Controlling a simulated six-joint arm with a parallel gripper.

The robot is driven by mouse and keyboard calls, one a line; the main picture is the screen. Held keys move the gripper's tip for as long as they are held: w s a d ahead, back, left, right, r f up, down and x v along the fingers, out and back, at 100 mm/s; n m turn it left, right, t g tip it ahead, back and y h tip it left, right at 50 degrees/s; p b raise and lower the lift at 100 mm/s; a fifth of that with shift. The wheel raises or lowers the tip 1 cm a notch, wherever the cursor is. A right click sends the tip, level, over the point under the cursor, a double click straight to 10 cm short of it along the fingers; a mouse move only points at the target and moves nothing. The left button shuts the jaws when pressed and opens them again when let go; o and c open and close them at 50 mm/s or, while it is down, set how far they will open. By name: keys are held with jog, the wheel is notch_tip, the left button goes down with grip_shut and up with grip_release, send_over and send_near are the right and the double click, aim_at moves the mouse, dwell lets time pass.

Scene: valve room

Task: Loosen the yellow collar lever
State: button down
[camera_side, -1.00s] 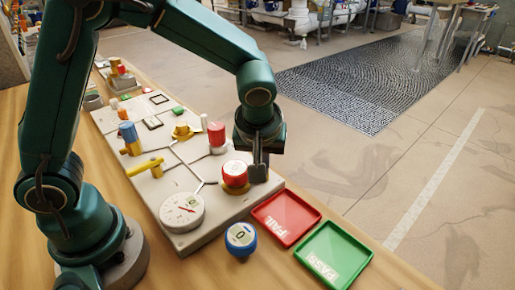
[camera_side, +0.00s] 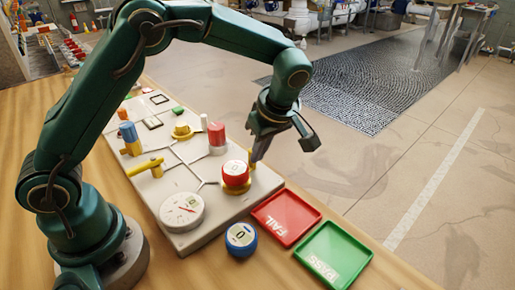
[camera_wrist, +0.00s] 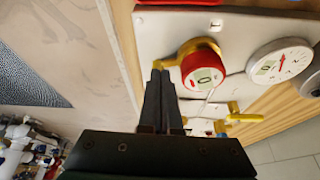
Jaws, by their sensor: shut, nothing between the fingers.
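A red round knob (camera_side: 235,173) with a small display on top sits on a yellow collar (camera_side: 237,189) near the front right corner of the grey panel. In the wrist view the red knob (camera_wrist: 204,73) shows 0 and the yellow collar (camera_wrist: 196,46) rings it, with a short lever (camera_wrist: 160,65) sticking out to the left. My gripper (camera_side: 256,160) is shut and empty, tilted, with its tips low beside the knob's back right side. In the wrist view my fingertips (camera_wrist: 160,74) are right at the collar lever and partly cover it; I cannot tell whether they touch.
The grey panel (camera_side: 215,228) also carries a white dial gauge (camera_side: 182,211), a yellow handle (camera_side: 146,167) and a red-and-white cylinder (camera_side: 216,137). A blue gauge (camera_side: 241,239), a red FAIL tray (camera_side: 268,229) and a green PASS tray (camera_side: 350,283) stand in front.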

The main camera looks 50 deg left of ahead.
jog(key=shift+a+n+g, duration=0.4)
jog(key=shift+a+n, duration=0.1)
jog(key=shift+n, duration=0.5)
jog(key=v, duration=0.5)
jog(key=shift+r, duration=0.1)
dwell(0.3)
